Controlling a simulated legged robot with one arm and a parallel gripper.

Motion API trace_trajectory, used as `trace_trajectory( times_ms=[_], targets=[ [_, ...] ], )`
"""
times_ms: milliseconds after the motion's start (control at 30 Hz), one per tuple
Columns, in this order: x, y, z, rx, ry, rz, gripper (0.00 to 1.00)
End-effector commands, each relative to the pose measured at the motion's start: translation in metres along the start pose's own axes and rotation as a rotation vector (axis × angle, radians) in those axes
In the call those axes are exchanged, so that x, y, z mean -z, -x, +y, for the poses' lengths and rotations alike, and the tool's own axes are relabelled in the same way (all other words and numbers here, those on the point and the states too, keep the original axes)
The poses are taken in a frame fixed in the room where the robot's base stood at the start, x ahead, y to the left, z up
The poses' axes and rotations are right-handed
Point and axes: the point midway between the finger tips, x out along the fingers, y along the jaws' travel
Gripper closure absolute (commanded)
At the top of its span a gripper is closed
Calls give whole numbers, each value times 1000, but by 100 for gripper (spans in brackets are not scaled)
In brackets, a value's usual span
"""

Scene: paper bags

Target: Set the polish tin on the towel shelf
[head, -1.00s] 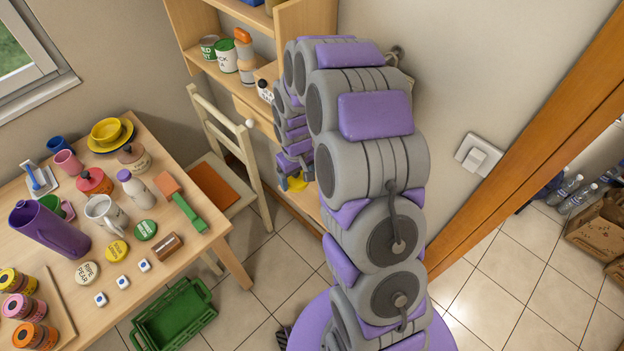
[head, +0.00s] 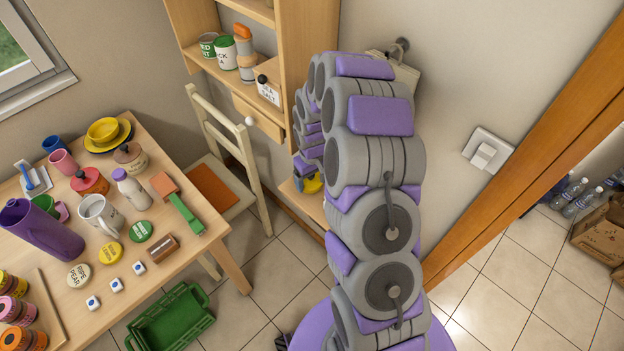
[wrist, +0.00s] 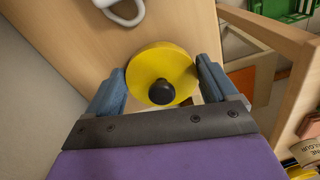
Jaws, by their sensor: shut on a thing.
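My gripper (wrist: 160,82) is shut on a round yellow tin (wrist: 172,58) with a black knob on top. The blue-grey fingers press on its two sides. In the head view the tin (head: 312,185) shows as a small yellow patch low by the wooden shelf unit, mostly hidden by my arm. A pale wooden board (wrist: 85,40) lies under or behind the tin in the wrist view. I cannot tell whether the tin touches it. No towel is visible, so I cannot tell which shelf is the towel shelf.
The shelf unit (head: 296,60) holds cans, an orange-topped bottle and a sea salt box (head: 268,88). A white handle-like thing (wrist: 122,10) is near the tin. A chair (head: 222,135) and a cluttered table (head: 200,240) stand left. A green crate (head: 170,318) is on the floor.

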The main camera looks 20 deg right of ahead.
Motion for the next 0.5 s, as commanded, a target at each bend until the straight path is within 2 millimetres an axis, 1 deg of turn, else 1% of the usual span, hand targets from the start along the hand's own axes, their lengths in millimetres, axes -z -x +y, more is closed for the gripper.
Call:
trace_trajectory(
  times_ms=[233,267,400,500],
  targets=[
    [0,0,0,1,0,-1,44],
    [0,0,0,1,0,-1,12],
    [0,0,0,1,0,0,0],
    [0,0,0,1,0,-1,0]
  ],
)
